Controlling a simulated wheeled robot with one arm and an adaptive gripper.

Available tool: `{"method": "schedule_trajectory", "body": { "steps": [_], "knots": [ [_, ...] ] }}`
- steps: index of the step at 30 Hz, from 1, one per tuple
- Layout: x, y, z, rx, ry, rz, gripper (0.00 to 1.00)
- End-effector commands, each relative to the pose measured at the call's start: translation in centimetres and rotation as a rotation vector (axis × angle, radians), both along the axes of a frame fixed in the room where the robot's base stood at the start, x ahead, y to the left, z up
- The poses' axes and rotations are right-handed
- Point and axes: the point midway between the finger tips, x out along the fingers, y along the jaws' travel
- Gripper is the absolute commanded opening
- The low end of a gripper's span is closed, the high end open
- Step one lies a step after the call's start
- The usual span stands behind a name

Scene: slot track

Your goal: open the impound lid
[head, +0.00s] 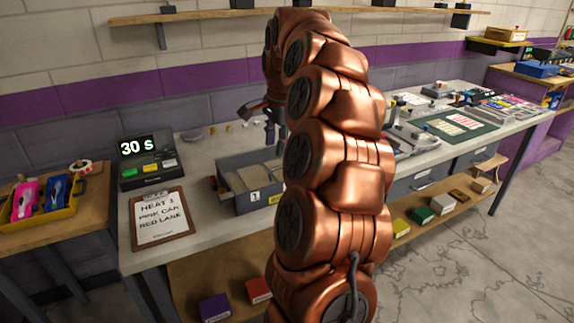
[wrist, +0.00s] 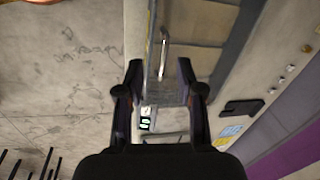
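A grey box (head: 236,203) with a "?" label and a yellow label stands on the workbench, partly hidden by my arm. Its tan inside or top panels show from above; I cannot tell whether a clear lid covers them. In the wrist view the grey box (wrist: 228,62) lies beyond my fingers, with a pale metal bar handle (wrist: 163,52) along its edge. My gripper (wrist: 160,92) is open, its two dark fingers wide apart, with nothing held between them. The handle lies ahead of the gap, apart from the fingertips. In the head view my gripper (head: 270,128) hangs above the box's back.
A timer reading 30 s (head: 145,160) and a clipboard card (head: 160,217) stand left of the box. Several small items line the bench behind it. A yellow tray (head: 43,200) with pink and blue cars is on the left table. A wall shelf (head: 210,14) runs above.

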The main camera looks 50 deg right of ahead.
Motion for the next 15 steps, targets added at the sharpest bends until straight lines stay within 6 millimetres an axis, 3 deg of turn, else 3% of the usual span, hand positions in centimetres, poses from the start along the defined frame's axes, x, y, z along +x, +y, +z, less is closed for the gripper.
{"method": "schedule_trajectory", "body": {
  "steps": [3,6,15],
  "knots": [
    [-0.3,-3.1,-0.5,0.004,-0.012,-0.116,0.37],
    [-0.5,-4.3,-0.6,0.005,-0.016,-0.166,0.37],
    [-0.2,-4.7,-2.5,0.005,-0.016,-0.180,0.37]
  ]
}}
